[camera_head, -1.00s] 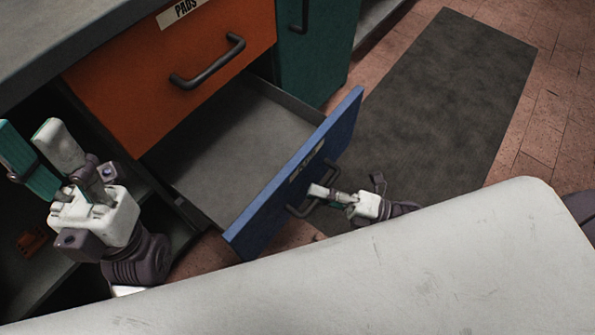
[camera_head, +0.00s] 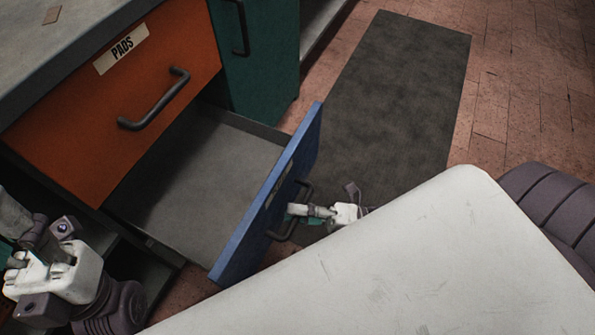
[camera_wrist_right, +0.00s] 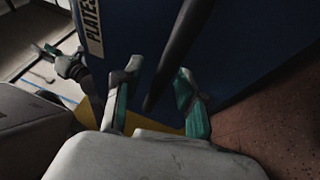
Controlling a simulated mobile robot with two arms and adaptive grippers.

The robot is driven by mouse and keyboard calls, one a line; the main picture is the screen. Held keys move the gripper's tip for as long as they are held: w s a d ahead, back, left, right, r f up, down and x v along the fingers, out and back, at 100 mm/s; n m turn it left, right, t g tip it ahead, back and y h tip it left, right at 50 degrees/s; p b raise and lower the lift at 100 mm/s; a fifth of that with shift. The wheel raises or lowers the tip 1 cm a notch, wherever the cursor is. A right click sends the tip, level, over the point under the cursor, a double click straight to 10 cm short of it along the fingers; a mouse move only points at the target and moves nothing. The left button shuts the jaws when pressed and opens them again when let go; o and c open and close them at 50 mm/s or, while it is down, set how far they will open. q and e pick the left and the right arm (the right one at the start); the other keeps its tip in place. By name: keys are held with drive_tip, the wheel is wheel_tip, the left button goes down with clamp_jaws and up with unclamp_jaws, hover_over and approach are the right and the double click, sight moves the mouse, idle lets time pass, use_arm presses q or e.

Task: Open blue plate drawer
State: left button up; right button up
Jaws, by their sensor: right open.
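The blue plate drawer (camera_head: 268,200) stands pulled well out below the orange drawer, and its grey inside (camera_head: 205,165) looks empty. Its dark bar handle (camera_head: 290,212) is on the blue front. My right gripper (camera_head: 298,211) is at the handle. In the right wrist view my right gripper (camera_wrist_right: 158,100) is open, with the dark handle (camera_wrist_right: 182,45) running between its fingers and the "PLATES" label (camera_wrist_right: 91,25) on the blue front. I cannot tell whether a finger touches the bar.
The orange drawer (camera_head: 110,120) labelled "PADS" is shut above, under a grey worktop (camera_head: 70,30). A teal cabinet (camera_head: 262,60) stands behind. A dark mat (camera_head: 400,90) lies on the clear reddish tiled floor (camera_head: 510,100) to the right.

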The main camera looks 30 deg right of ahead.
drive_tip(key=v, duration=1.2)
idle(0.3)
